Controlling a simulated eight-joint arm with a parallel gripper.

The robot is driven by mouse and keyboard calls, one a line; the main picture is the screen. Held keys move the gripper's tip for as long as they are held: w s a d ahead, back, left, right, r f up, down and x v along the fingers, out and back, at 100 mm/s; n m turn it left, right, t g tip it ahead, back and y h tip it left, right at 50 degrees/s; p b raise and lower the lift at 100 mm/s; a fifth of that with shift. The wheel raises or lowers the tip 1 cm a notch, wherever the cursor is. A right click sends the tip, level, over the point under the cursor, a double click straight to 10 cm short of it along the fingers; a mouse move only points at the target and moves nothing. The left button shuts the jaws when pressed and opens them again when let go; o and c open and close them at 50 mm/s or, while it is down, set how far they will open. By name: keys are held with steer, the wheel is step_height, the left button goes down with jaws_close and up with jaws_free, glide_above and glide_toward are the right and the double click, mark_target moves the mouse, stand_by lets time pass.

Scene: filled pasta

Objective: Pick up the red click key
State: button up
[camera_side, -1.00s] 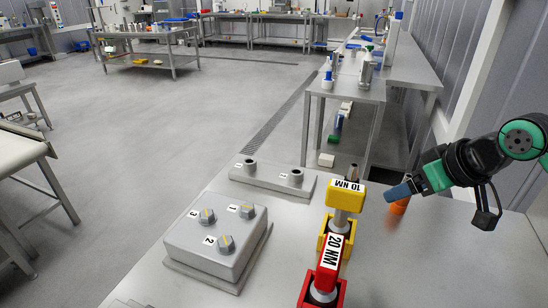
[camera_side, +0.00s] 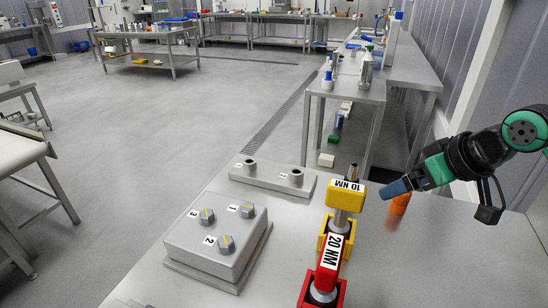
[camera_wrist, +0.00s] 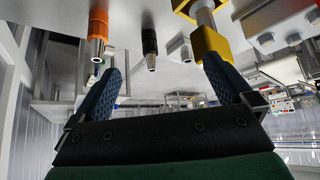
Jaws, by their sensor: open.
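The red click key (camera_side: 330,262), labelled 20 NM, stands upright in a red holder (camera_side: 338,297) at the front of the steel table. The yellow click key (camera_side: 345,197), labelled 10 NM, stands just behind it in a yellow holder (camera_side: 323,240). My gripper (camera_side: 384,192), with blue fingers, is open and empty, to the right of the yellow key and behind and right of the red one. In the wrist view my two fingers (camera_wrist: 163,72) are spread apart.
An orange tool (camera_side: 400,203) stands close under my gripper, with a black tool (camera_wrist: 150,48) near it in the wrist view. A grey box with numbered knobs (camera_side: 218,242) and a plate with two sockets (camera_side: 272,180) are left. The table's right front is clear.

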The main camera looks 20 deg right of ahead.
step_height(320, 180, up, 5)
steer(key=n+g+y, duration=0.3)
steer(key=n+g, duration=0.1)
steer(key=n, duration=0.5)
glide_above(332, 250)
steer(key=d, duration=0.2)
steer(key=f, duration=0.2)
steer(key=s+a+f, duration=0.1)
steer(key=shift+f, duration=0.95)
steer(key=shift+x, duration=2.8)
steer(key=shift+c, duration=0.2)
steer(key=c, duration=1.3)
steer(key=shift+o, duration=0.2)
steer(key=shift+r, duration=0.15)
